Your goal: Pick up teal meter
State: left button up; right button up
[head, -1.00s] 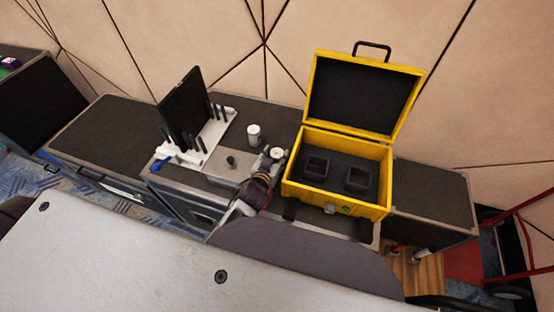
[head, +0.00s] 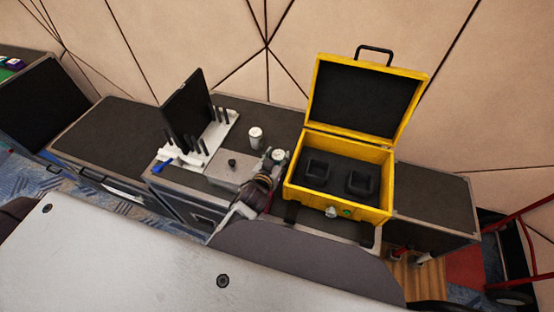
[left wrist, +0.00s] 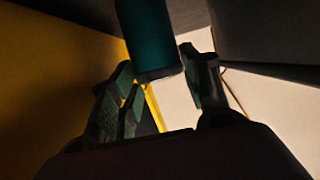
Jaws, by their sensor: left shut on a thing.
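The teal meter (left wrist: 150,40) shows in the left wrist view as a dark teal cylinder with a paler rim at its lower end. In the head view a small cylinder with a pale round top (head: 278,154) stands at my left gripper's tips and appears to be the same meter; its sides are mostly hidden. My left gripper (head: 272,164) is shut on it, just left of the yellow case. Its two fingers (left wrist: 160,88) show on either side of the cylinder in the left wrist view. My right gripper is not in view.
The open yellow case (head: 337,205), with two dark square holders inside, stands right beside my left gripper. A grey plate with a knob (head: 228,175), a white cylinder (head: 255,139) and a white rack (head: 217,135) with a dark screen stand left. The dark case top (head: 432,198) at right is clear.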

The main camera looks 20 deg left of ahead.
pick_arm(q)
notch_tip(320, 180, up, 8)
jog(key=shift+p, duration=0.45)
jog(key=shift+r, duration=0.7)
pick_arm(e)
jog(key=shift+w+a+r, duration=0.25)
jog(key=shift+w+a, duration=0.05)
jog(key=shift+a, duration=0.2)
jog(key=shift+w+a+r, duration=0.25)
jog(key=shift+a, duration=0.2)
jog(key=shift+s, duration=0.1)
